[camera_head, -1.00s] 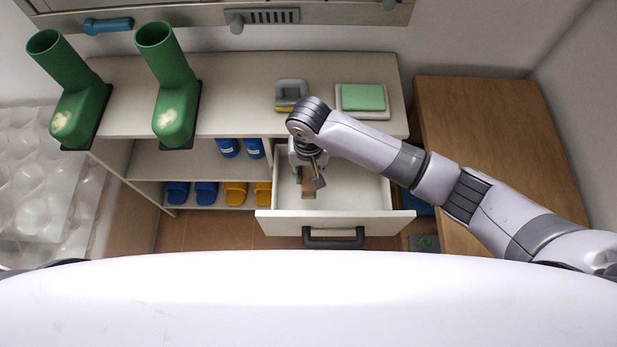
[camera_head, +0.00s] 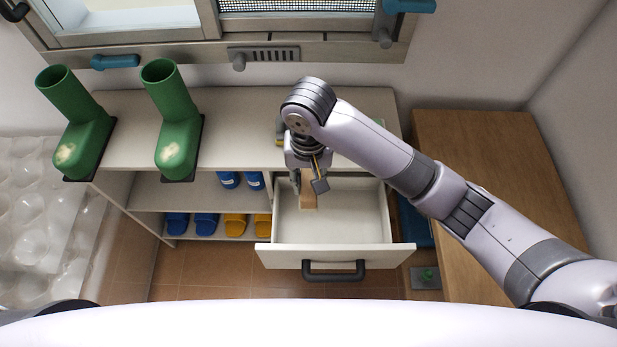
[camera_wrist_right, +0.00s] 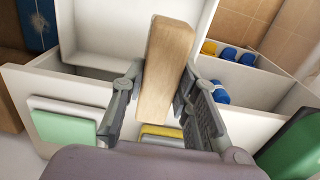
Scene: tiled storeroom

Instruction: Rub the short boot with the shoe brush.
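My right gripper (camera_head: 306,178) is shut on the shoe brush (camera_head: 309,192), whose pale wooden body hangs below the fingers, over the left part of the open drawer (camera_head: 345,215). In the right wrist view the wooden brush (camera_wrist_right: 166,65) stands lengthwise between the two fingers; its bristles are hidden. Two green boots stand upright on the shelf top, each with a pale smudge on the toe: a left boot (camera_head: 85,135) and a right boot (camera_head: 178,135). I cannot tell surely which is shorter. My left gripper is out of view.
The shelf top (camera_head: 235,130) is clear between the right boot and my arm. Blue and yellow slippers (camera_head: 235,225) sit on the lower shelves. A green-topped item (camera_wrist_right: 68,127) and a grey-yellow item (camera_wrist_right: 160,135) lie near my gripper. A wooden cabinet (camera_head: 490,150) stands right.

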